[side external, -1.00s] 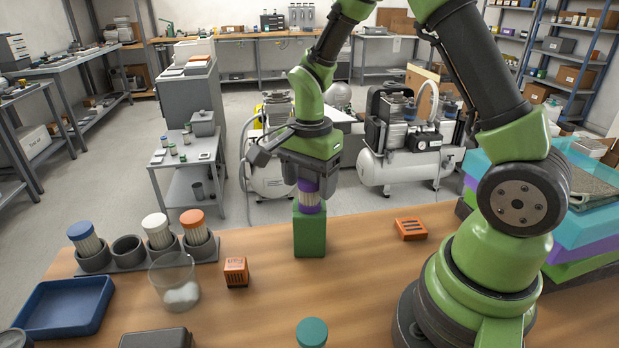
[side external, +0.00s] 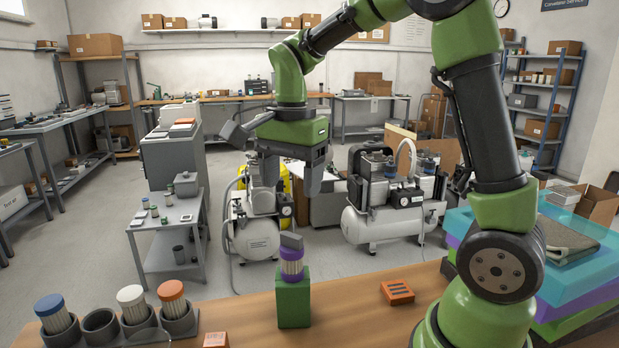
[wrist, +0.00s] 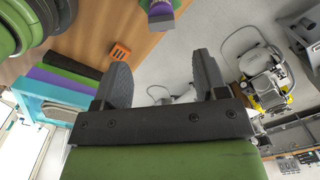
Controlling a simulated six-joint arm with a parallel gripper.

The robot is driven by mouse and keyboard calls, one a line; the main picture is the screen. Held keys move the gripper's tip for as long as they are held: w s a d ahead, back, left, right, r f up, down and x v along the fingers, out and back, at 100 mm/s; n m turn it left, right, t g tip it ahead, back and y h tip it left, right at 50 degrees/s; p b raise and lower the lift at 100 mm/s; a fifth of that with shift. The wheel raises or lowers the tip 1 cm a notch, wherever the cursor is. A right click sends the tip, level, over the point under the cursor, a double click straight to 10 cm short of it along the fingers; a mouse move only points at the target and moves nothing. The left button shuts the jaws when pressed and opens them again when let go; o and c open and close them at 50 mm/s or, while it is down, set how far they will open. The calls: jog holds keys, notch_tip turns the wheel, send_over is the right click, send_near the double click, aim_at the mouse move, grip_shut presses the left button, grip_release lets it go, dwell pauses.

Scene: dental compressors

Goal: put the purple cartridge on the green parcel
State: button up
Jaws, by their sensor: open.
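The purple cartridge (side external: 291,266) stands upright on top of the green parcel (side external: 293,306) near the table's far edge. A grey piece shows at the cartridge's top. My gripper (side external: 291,190) is above the cartridge and apart from it, with its two grey fingers spread and nothing between them. In the wrist view, the fingers of my gripper (wrist: 165,82) are wide apart, and the purple cartridge (wrist: 160,5) shows at the top edge, outside them.
Cartridges with blue (side external: 49,304), white (side external: 130,294) and orange (side external: 171,290) tops stand in a grey holder at the left; one cup (side external: 101,325) is empty. An orange slotted block (side external: 397,291) lies right of the parcel. Stacked coloured trays (side external: 570,262) stand at the right.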

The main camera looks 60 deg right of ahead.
jog(key=s+a+r+n+t+y, duration=0.1)
jog(key=s+a+r+n+t, duration=0.1)
jog(key=s+n, duration=0.4)
jog(key=s+a+r+n+t+y, duration=0.1)
jog(key=s+a+r+n+t, duration=0.1)
jog(key=s+a+n+t, duration=0.3)
jog(key=s+n, duration=0.2)
jog(key=s, duration=0.1)
jog(key=shift+r+n, duration=0.3)
jog(key=shift+r, duration=0.1)
